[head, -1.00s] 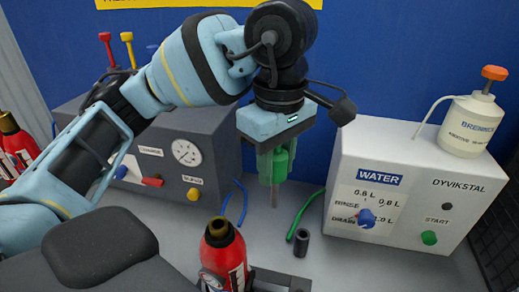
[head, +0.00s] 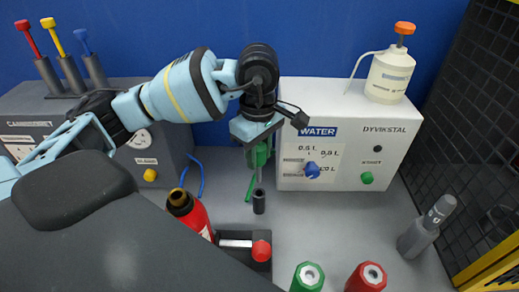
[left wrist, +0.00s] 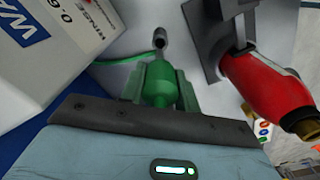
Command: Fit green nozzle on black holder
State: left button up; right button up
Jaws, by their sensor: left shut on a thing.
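My left gripper (head: 259,150) points down and is shut on the green nozzle (head: 260,158), whose thin grey stem hangs below the jaws. In the left wrist view the nozzle (left wrist: 158,85) sits between the fingers (left wrist: 160,82). A small black upright cylinder, seemingly the black holder (head: 259,202), stands on the bench almost directly below the stem. A short gap seems to separate them in the head view. In the left wrist view a dark round end (left wrist: 160,42) lies beyond the nozzle; I cannot tell whether stem and holder touch. My right gripper is out of view.
A white water unit (head: 345,178) stands behind, right of the gripper. Green (head: 308,277) and red (head: 366,277) pieces stand near the front. The right bench is fairly open.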

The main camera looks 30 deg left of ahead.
aim_at(259, 163)
pick_arm(q)
jog(key=shift+f, duration=0.15)
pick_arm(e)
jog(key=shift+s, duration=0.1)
pick_arm(q)
jog(key=shift+f+b, duration=0.3)
jog(key=shift+f, duration=0.45)
jog(key=shift+f+b, duration=0.9)
jog(key=shift+f, duration=1.6)
jog(key=shift+f+b, duration=0.95)
jog(key=shift+f, duration=1.15)
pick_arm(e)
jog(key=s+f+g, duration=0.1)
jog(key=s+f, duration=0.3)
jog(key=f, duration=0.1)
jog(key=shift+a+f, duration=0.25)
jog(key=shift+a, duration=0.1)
pick_arm(q)
jog(key=shift+f, duration=0.1)
jog(key=o, duration=1.2)
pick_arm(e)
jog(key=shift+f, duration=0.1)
pick_arm(q)
jog(key=shift+r, duration=3.95)
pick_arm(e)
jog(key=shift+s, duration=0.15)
